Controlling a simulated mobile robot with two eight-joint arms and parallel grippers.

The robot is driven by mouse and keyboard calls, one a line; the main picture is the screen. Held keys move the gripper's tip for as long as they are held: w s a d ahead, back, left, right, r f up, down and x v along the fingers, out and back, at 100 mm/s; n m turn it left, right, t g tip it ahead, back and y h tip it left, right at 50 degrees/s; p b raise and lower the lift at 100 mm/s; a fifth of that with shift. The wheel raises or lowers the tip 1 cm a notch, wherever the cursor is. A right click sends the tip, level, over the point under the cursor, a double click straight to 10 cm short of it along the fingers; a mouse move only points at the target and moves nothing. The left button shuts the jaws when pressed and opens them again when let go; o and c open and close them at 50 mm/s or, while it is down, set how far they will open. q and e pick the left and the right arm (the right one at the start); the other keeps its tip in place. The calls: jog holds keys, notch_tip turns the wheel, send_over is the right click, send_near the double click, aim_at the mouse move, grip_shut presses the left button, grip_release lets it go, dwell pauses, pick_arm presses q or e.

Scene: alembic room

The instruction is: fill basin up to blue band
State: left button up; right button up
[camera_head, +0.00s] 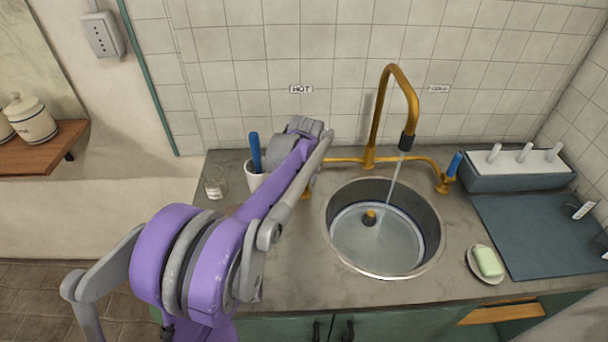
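The round metal basin (435,252) is set in the counter and holds clear water (385,248). A dark blue band runs round its inner wall, close to the water's edge; I cannot tell the exact gap. A stream (393,180) runs from the brass spout (408,141) into the water. A dark and yellow plug (370,217) shows in the basin. The blue cold tap handle (454,164) is at the right. My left gripper (310,135) is by the hot side of the tap; its fingers and the hot handle are hidden. My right gripper is out of view.
A cup (256,183) with a blue-handled tool and a glass (214,185) stand left of my arm. Soap (487,261) on a dish is right of the basin, near a blue mat (535,235) and a box with white pegs (515,175).

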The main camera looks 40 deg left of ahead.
pick_arm(q)
jog(key=shift+r, duration=0.1)
jog(key=v, duration=1)
jog(key=shift+s+r, duration=0.15)
jog(key=shift+r, duration=0.15)
jog(key=shift+d, duration=0.1)
